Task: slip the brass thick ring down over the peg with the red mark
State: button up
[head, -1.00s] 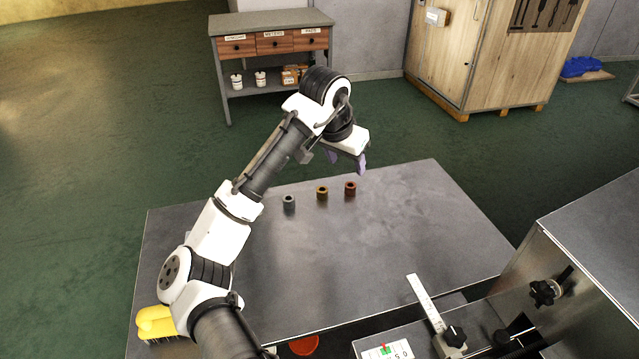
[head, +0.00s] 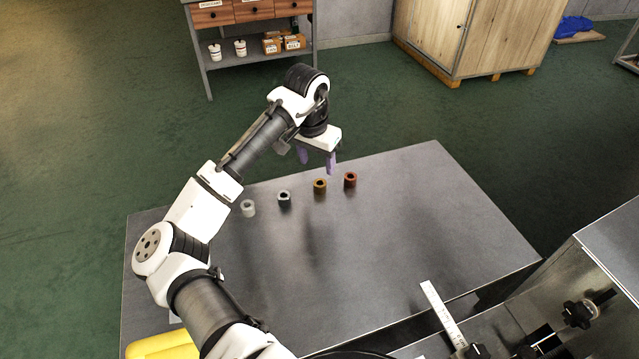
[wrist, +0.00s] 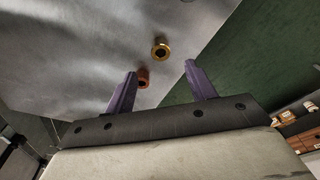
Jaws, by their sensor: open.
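The brass thick ring (head: 320,186) stands on the metal table, between a dark ring on its left and a copper-coloured ring on its right. In the wrist view the brass ring (wrist: 160,51) shows just beyond the fingertips, between their lines. My gripper (head: 317,162) is open and empty, with its purple fingers pointing down above the far edge of the table near the brass ring. In the wrist view my gripper (wrist: 160,70) shows both fingers apart with nothing between them. I cannot make out a peg with a red mark in either current view.
The copper-coloured ring (head: 350,180), dark ring (head: 284,199) and pale ring (head: 248,208) share the row. The table (head: 400,240) is clear in the middle. A yellow object (head: 163,346) lies front left. Metal equipment with a knob (head: 578,314) stands front right.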

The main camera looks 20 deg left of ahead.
aim_at(319, 180)
jog(key=f, duration=0.2)
jog(key=w+f+p, duration=0.1)
jog(key=f, duration=0.2)
jog(key=f+p, duration=0.1)
jog(key=f, duration=0.2)
jog(key=shift+w+d+f, duration=0.1)
jog(key=shift+w+d, duration=0.1)
jog(key=c, duration=1.1)
jog(key=shift+c, duration=0.2)
notch_tip(319, 180, up, 20)
jog(key=b, duration=0.3)
